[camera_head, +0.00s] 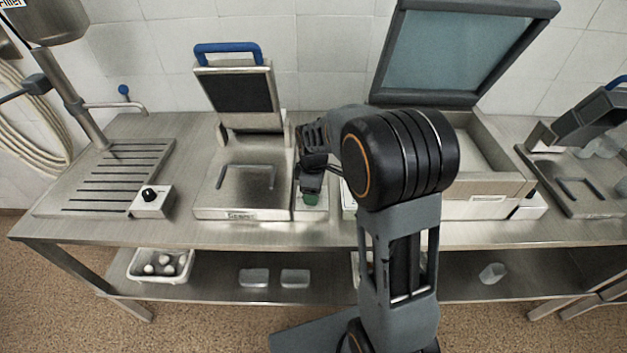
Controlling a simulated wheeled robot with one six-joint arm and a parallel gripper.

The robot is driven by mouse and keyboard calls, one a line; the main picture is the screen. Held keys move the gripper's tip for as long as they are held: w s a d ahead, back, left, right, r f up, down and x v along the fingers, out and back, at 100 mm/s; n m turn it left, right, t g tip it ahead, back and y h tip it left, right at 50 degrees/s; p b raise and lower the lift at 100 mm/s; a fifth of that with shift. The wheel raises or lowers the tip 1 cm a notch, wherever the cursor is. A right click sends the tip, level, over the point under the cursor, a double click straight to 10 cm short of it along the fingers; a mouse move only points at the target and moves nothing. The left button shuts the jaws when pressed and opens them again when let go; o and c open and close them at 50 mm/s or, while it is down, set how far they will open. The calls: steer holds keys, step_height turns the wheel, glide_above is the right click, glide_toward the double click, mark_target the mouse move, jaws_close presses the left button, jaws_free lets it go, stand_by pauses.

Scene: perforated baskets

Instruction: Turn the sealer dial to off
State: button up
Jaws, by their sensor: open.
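A metal press-like machine with a raised lid and a blue handle (228,48) stands left of centre on the steel table. Right of it is a larger machine with a raised glass lid (447,52). I cannot tell for certain which is the sealer. My gripper (309,188) is open and points down over a small unit with a green part (311,199) beside the press. It covers most of that unit, so any dial there is hidden and contact cannot be told. A black dial (149,193) on a small white box is visible further left; its setting is too small to read.
A slotted metal tray (110,178) with a post and tap is at the left, and another machine (590,120) at the far right. The lower shelf (220,268) holds a white basket (135,268) and clear containers (254,277). My arm hides part of the centre.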

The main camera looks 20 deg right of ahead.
step_height(320, 180, up, 14)
steer(key=shift+f, duration=0.2)
stand_by(0.7)
steer(key=s+f+m+t, duration=0.1)
steer(key=s+m+t, duration=0.1)
steer(key=s+m, duration=0.4)
steer(key=s+f+m+t, duration=0.1)
steer(key=s+f+m, duration=0.1)
steer(key=s+m, duration=0.4)
steer(key=s, duration=0.5)
steer(key=shift+a+f+t, duration=0.15)
steer(key=shift+f+t, duration=0.1)
steer(key=shift+t, duration=0.15)
